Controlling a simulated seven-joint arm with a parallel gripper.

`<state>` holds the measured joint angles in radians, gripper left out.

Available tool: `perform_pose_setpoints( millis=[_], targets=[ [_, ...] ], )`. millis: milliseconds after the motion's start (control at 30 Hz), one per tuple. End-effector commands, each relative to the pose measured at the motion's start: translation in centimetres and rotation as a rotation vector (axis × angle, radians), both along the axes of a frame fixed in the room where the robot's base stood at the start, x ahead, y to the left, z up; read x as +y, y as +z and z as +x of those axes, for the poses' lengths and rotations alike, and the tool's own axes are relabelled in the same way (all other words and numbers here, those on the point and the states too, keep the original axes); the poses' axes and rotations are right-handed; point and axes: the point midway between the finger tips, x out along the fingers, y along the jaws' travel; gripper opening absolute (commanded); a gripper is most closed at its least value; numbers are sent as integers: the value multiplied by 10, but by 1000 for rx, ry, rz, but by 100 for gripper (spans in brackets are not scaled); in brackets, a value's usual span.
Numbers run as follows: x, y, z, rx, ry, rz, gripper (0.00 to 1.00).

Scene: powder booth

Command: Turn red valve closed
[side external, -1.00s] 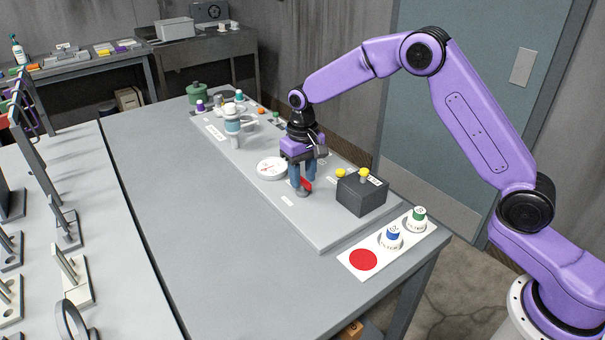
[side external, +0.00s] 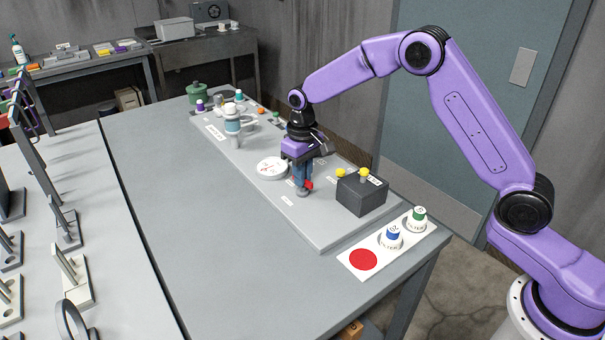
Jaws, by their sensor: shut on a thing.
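The red valve handle (side external: 309,184) sits low on a small grey base on the grey panel (side external: 322,229). Only part of the handle shows; my gripper's fingers hide the rest. My gripper (side external: 302,186) points down over the valve, with its blue fingers shut on the red handle. The visible red end sticks out to the right of the fingers.
A dark box with yellow knobs (side external: 361,195) stands close to the right of my gripper. A round white gauge (side external: 272,168) lies to the left. A white card (side external: 349,261) holds a red disc and two capped jars. The table front left is clear.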

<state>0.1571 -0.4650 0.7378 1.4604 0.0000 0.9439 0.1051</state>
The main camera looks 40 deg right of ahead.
Motion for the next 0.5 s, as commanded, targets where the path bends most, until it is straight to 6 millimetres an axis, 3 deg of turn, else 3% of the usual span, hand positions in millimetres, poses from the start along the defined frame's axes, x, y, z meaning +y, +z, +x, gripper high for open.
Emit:
perform_pose_setpoints(
  millis=[500],
  targets=[
    [1, 1, 1, -3, 485, 1, 0]
  ],
)
